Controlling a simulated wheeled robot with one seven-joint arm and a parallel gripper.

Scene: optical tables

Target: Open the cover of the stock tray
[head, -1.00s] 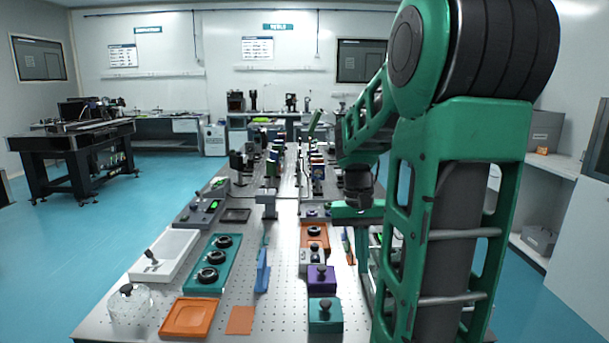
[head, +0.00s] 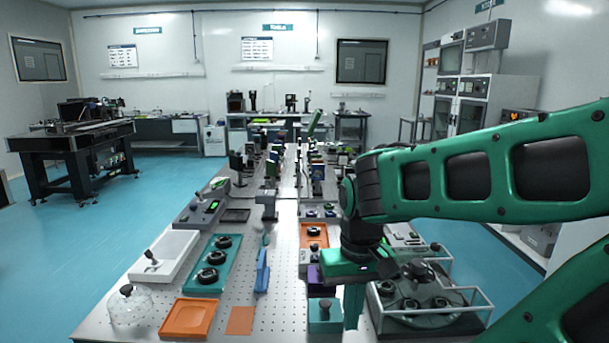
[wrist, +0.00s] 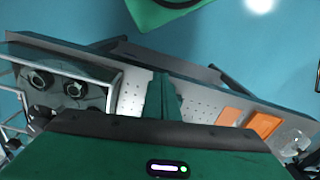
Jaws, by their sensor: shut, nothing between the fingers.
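A long white tray-like box (head: 166,256) lies at the left edge of the table, with a dark knob handle (head: 150,257) near its left side. A teal tray (head: 213,265) with black rings in it is just right of it. I cannot tell for sure which is the stock tray, or whether the white top is its cover. My gripper (head: 354,308) points down over the right part of the table, well right of both trays. Its green fingers are together and empty in the wrist view (wrist: 162,95).
A railed round fixture (head: 425,318) stands close right of my gripper. A teal block with a knob (head: 325,315) is close left. An orange tray (head: 187,318), an orange pad (head: 240,320), a clear dome (head: 130,305) and a blue upright piece (head: 262,270) stand toward the front left.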

